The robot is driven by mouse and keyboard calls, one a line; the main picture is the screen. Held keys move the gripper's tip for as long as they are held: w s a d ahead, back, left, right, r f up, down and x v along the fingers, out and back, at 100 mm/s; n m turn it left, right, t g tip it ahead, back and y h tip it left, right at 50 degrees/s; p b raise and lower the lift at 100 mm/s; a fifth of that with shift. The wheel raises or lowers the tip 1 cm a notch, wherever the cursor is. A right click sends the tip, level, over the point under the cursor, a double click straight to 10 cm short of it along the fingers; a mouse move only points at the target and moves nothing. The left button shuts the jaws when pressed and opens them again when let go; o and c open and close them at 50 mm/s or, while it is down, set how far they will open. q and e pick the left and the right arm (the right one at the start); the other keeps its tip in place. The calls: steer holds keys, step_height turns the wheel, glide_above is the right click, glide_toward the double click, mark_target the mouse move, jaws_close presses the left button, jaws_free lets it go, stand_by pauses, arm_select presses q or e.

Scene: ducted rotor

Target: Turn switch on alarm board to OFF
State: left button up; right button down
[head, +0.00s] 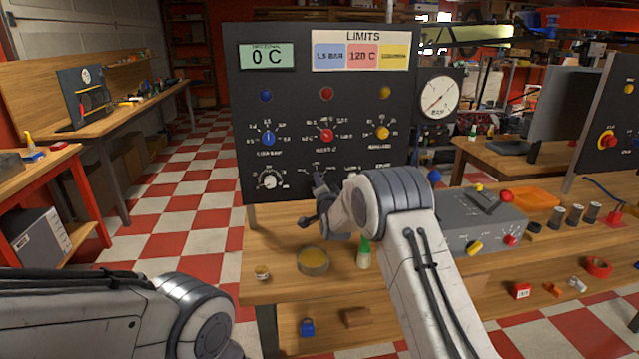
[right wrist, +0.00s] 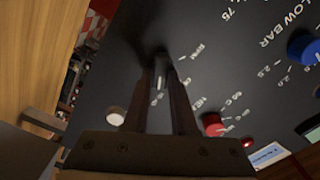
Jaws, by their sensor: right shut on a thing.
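The black alarm board (head: 245,120) stands upright on the wooden bench, with coloured knobs and lamps.
A round yellowish tin (head: 313,262), a green-capped bottle (head: 364,252) and a small jar (head: 262,272) stand on the bench before the board. A grey control box (head: 480,222) is to the right. Blue (head: 268,137), red (head: 327,134) and yellow (head: 383,131) knobs sit above my right gripper.

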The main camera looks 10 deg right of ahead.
steer(key=shift+a+r+n+b, duration=0.1)
steer(key=shift+n+b, duration=1.7)
steer(key=shift+n, duration=1.1)
steer(key=shift+a+n+b, duration=0.1)
steer(key=shift+n+b, duration=1.7)
steer(key=shift+n, duration=1.1)
steer(key=c, duration=0.7)
jaws_free()
steer(key=shift+s, duration=0.1)
